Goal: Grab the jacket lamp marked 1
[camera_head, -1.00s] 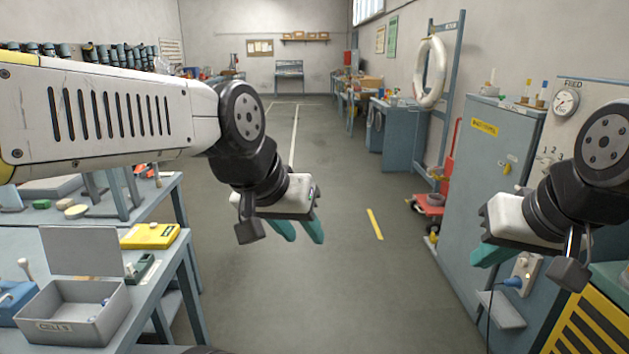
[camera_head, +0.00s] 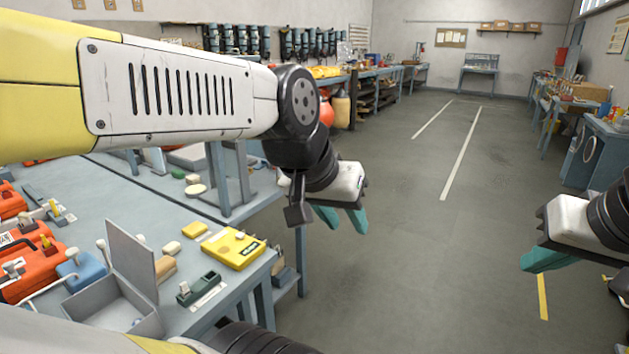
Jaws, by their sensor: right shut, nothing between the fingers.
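I cannot make out a jacket lamp marked 1 in this view. My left gripper (camera_head: 343,218) hangs over the open floor just right of the workbench, its two teal fingers apart with nothing seen between them. My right gripper (camera_head: 546,262) is at the right edge, shut and empty, over the floor.
The workbench (camera_head: 205,322) at left holds a yellow case (camera_head: 234,248), a small green device (camera_head: 199,289), a blue container (camera_head: 80,269) and orange cases (camera_head: 30,252). The floor (camera_head: 430,270) in the middle is clear. Benches line both sides farther back.

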